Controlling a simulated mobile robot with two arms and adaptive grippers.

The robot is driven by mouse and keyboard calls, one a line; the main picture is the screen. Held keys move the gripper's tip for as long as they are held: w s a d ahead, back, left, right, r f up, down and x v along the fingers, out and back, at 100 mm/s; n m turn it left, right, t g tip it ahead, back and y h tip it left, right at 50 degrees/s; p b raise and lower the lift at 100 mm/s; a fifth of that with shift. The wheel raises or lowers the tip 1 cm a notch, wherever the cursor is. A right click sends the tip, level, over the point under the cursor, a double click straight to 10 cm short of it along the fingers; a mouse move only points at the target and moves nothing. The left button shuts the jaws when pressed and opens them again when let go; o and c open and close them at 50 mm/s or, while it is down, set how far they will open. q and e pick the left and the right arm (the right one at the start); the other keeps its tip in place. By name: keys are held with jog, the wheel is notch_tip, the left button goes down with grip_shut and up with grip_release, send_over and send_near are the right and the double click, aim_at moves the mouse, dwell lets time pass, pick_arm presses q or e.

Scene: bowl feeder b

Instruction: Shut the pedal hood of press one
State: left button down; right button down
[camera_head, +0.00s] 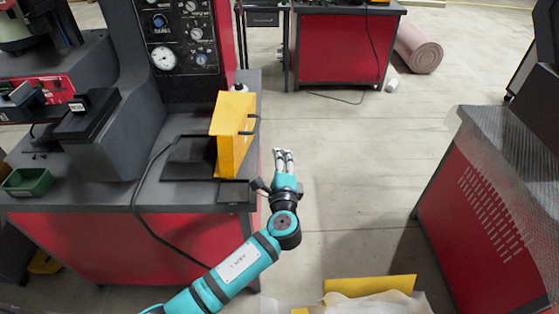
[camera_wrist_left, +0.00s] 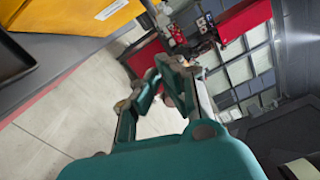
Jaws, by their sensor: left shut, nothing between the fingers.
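The yellow pedal hood (camera_head: 232,135) stands upright on the grey bench top of the press at left, with dark handles on its right face. A dark flat plate (camera_head: 190,157) lies uncovered just left of it. In the left wrist view the yellow hood (camera_wrist_left: 75,15) shows at the upper left. My left gripper (camera_head: 283,156) is to the right of the hood, beyond the bench's right edge, apart from the hood and empty. Its fingers also show closed together in the left wrist view (camera_wrist_left: 172,78). My right gripper is not in view.
The press column with gauges (camera_head: 180,45) rises behind the hood. A black cable (camera_head: 140,185) crosses the bench top. A green bin (camera_head: 27,181) sits at far left. A red cabinet with mesh (camera_head: 490,200) stands at right.

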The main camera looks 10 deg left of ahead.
aim_at(239, 135)
pick_arm(q)
jog(key=w+a+r+p, duration=0.1)
jog(key=w+a+p, duration=0.1)
jog(key=w+a, duration=0.3)
jog(key=shift+w+a, duration=0.15)
jog(key=shift+a, duration=0.1)
jog(key=shift+r, duration=0.1)
